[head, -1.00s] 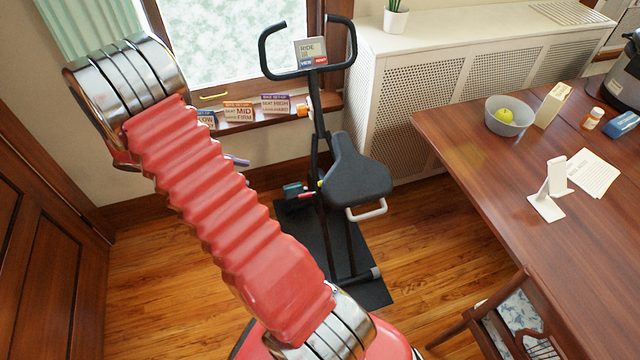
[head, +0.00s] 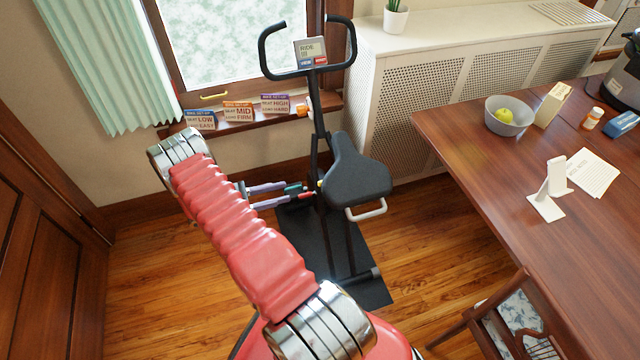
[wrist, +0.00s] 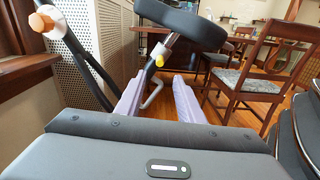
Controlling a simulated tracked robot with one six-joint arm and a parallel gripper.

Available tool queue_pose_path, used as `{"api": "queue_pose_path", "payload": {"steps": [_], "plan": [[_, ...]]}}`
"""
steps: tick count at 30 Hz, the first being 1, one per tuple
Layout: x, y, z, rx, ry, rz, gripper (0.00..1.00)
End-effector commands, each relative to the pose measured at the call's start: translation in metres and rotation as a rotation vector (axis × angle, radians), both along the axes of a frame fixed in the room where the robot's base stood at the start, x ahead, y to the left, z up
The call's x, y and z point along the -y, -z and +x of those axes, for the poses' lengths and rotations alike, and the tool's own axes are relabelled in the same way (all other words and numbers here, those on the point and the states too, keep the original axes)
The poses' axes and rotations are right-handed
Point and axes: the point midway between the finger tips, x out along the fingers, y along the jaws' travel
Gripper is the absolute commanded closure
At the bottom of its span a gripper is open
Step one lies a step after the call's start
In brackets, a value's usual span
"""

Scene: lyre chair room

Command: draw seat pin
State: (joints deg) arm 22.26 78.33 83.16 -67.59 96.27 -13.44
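The exercise bike (head: 318,120) stands by the window with its dark seat (head: 358,175) on a post. A small yellow knob, likely the seat pin (head: 319,184), shows on the post below the seat. In the wrist view the yellow pin (wrist: 160,52) lies ahead, just under the seat (wrist: 182,22), with a pale collar beside it. My gripper (head: 286,194) is left of the post, its lilac fingers pointing right towards it. In the wrist view my gripper (wrist: 158,82) has its fingers wide apart and empty. The pin looks beyond the fingertips, apart from them.
Teal and red parts (head: 294,190) sit low on the bike near my fingers. Setup cards (head: 238,111) stand on the windowsill. A radiator cover (head: 400,100) stands behind, and a table (head: 480,150) with a chair (head: 515,310) is at right. Floor at left is clear.

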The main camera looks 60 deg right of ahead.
Motion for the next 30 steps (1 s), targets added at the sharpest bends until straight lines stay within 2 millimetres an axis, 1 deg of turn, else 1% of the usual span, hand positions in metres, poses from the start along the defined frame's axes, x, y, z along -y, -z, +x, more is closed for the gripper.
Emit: {"api": "queue_pose_path", "payload": {"steps": [1, 3, 17, 23, 30], "plan": [[0.001, 0.005, -0.002, -0.011, -0.004, -0.002, 0.65], [0.002, 0.007, -0.003, -0.019, -0.007, -0.004, 0.65], [0.005, 0.007, -0.006, -0.021, -0.006, -0.004, 0.65], [0.019, 0.007, -0.020, -0.022, -0.005, -0.004, 0.65], [0.044, 0.007, -0.046, -0.021, -0.005, -0.004, 0.65]]}}
